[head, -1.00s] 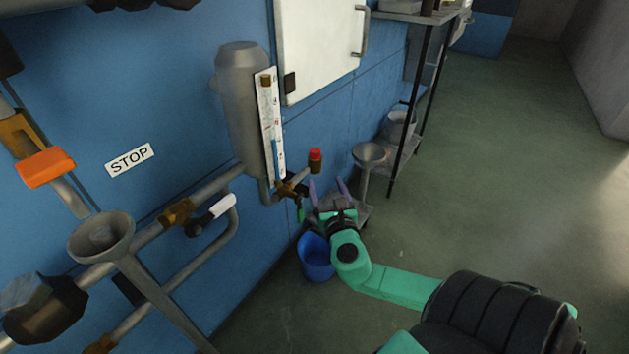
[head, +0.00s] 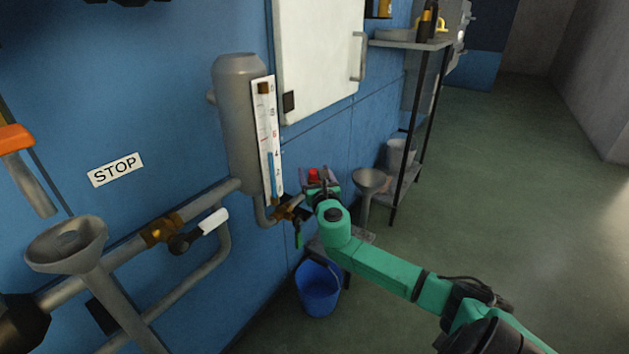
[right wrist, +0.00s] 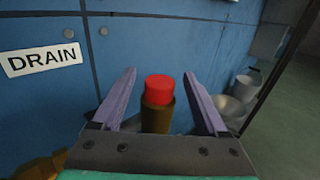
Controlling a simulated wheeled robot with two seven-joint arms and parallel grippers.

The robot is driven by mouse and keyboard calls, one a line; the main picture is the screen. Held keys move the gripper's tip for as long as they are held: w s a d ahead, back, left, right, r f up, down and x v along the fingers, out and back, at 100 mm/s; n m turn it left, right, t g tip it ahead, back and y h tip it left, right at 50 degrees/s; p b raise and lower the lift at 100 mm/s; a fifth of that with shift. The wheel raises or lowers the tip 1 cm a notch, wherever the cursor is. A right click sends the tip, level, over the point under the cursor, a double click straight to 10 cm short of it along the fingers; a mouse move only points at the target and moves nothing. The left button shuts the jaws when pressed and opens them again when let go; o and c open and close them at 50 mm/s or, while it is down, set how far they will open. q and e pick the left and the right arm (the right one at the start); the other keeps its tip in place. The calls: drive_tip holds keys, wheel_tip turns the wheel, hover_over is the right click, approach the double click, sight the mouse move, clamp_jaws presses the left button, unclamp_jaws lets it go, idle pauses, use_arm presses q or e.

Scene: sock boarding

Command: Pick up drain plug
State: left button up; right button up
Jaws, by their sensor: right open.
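The drain plug (right wrist: 159,89) is a red cap on top of a short upright brass pipe end (right wrist: 157,117). In the head view the red plug (head: 314,175) shows just beyond my right gripper (head: 319,178), at the end of the brass fitting below the grey cylinder. In the right wrist view my right gripper (right wrist: 160,92) is open, with one purple finger on each side of the plug. I see a gap between the plug and each finger. My left gripper is not in view.
A blue bucket (head: 317,289) stands on the floor below the fitting. A grey funnel stand (head: 368,182) and a metal shelf (head: 411,44) are to the right. A DRAIN sign (right wrist: 41,59) is on the blue wall. The green floor at right is clear.

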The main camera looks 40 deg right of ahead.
clamp_jaws()
